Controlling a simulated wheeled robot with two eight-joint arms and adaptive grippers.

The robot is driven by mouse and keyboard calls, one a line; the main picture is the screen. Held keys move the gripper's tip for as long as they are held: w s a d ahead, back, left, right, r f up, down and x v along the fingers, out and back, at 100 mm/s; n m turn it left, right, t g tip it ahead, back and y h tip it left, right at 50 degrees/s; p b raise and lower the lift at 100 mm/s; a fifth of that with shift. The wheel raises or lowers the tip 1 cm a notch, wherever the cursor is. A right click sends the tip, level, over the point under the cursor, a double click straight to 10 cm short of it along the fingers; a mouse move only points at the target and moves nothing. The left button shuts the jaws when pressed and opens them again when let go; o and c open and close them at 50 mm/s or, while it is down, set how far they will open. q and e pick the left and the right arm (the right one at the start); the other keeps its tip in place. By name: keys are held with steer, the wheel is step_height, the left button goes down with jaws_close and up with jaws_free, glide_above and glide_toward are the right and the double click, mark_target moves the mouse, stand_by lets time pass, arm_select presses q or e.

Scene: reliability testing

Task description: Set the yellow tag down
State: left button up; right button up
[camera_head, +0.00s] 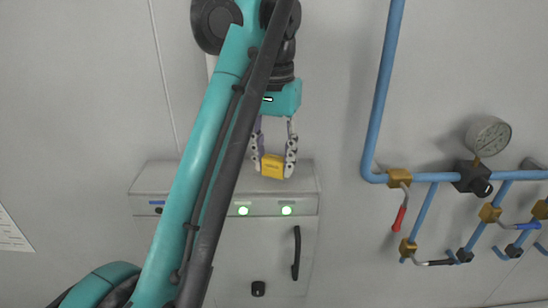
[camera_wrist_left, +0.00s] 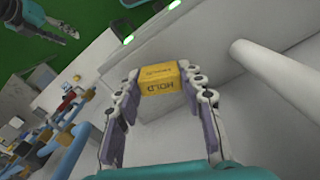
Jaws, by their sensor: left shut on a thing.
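The yellow tag (camera_head: 273,166) is a small block held between the fingertips of my left gripper (camera_head: 273,168). In the head view it appears in front of the upper part of a grey cabinet (camera_head: 255,258). The tag also shows in the left wrist view (camera_wrist_left: 159,80), with dark lettering that reads "HOLD". My left gripper is shut on it, one finger on each side, in the wrist view (camera_wrist_left: 160,88). Whether the tag touches the cabinet top cannot be told.
The cabinet has two lit green lamps (camera_head: 264,210) and a dark handle (camera_head: 296,253). Blue pipes (camera_head: 383,85) with valves and a round gauge (camera_head: 489,136) run along the wall at right. A pale round pipe (camera_wrist_left: 270,65) shows near the gripper in the wrist view.

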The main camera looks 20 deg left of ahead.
arm_select(q)
steer(key=shift+w+f, duration=0.15)
steer(key=shift+f, duration=0.2)
steer(key=shift+f+b, duration=0.2)
steer(key=shift+b, duration=0.15)
steer(key=o, duration=1.2)
steer(key=shift+c, duration=0.2)
steer(key=shift+r, duration=0.15)
